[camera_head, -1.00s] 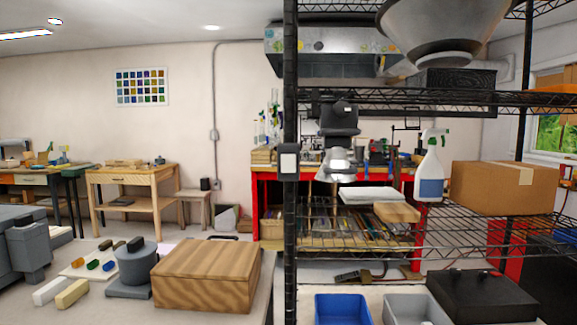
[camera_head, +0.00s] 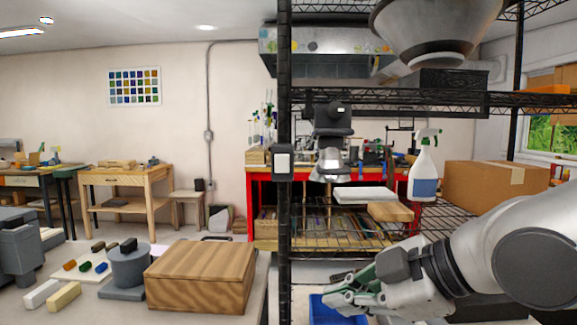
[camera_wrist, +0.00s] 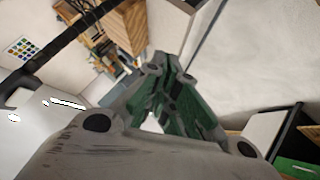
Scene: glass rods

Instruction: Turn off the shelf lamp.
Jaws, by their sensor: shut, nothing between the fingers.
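A small lamp-like fixture (camera_head: 332,135) with a dark body and a silver shade hangs at the middle shelf in the head view. I cannot tell whether it is lit. A white switch plate in a dark frame (camera_head: 283,161) is on the black shelf post, left of the fixture. My gripper (camera_head: 333,300) is shut and empty, low in the head view, in front of the blue bin and well below and right of the switch. The wrist view shows its green and grey fingers together (camera_wrist: 168,62). Neither the switch nor the fixture is clear there.
The black wire shelf post (camera_head: 284,230) stands close left of my gripper. A spray bottle (camera_head: 424,168), a cardboard box (camera_head: 492,187) and a white folded stack (camera_head: 364,195) are on the shelf. A blue bin (camera_head: 320,307) is partly hidden. A wooden box (camera_head: 200,276) sits on the left table.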

